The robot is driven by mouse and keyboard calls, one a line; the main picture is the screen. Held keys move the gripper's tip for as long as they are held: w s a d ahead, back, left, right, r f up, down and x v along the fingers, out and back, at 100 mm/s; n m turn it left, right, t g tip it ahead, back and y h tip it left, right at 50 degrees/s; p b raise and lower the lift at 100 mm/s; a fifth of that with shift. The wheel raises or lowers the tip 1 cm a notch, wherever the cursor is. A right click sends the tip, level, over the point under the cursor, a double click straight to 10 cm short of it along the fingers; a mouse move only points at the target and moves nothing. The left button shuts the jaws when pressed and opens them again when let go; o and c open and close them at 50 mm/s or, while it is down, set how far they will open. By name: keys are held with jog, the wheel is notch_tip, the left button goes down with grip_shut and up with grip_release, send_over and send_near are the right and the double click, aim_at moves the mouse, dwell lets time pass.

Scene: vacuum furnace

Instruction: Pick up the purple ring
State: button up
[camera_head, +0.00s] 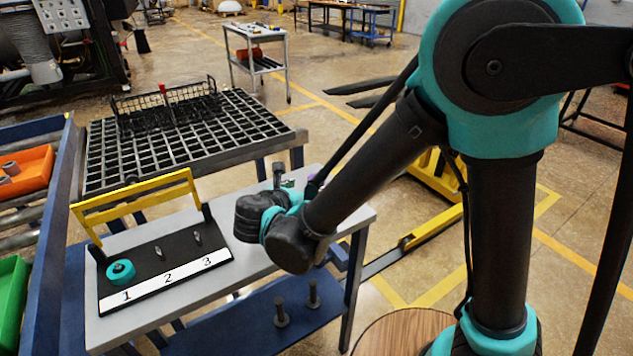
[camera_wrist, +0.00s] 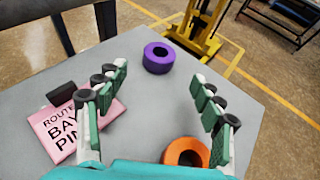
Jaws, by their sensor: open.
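The purple ring (camera_wrist: 157,66) lies flat on the grey table (camera_wrist: 240,100) in the wrist view, beyond my fingertips and between their lines. My gripper (camera_wrist: 160,84) is open and empty, one finger on each side of the picture. In the head view my arm hides most of that part of the table (camera_head: 225,195); only a small purple patch (camera_head: 311,179) shows beside my wrist. An orange ring (camera_wrist: 173,151) lies nearer, low between the fingers in the wrist view, partly cut off by my gripper's body.
A pink card (camera_wrist: 58,140) with printed words and a black block (camera_wrist: 61,94) are at the left finger. In the head view a black board (camera_head: 180,262) numbered 1, 2, 3 has a teal ring (camera_head: 121,272) at 1. A yellow bar (camera_head: 135,200) stands behind it.

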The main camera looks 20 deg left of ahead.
aim_at(314, 182)
jog(key=shift+x, duration=3.45)
jog(key=shift+a+r, duration=0.1)
jog(key=shift+r, duration=0.1)
jog(key=c, duration=1.5)
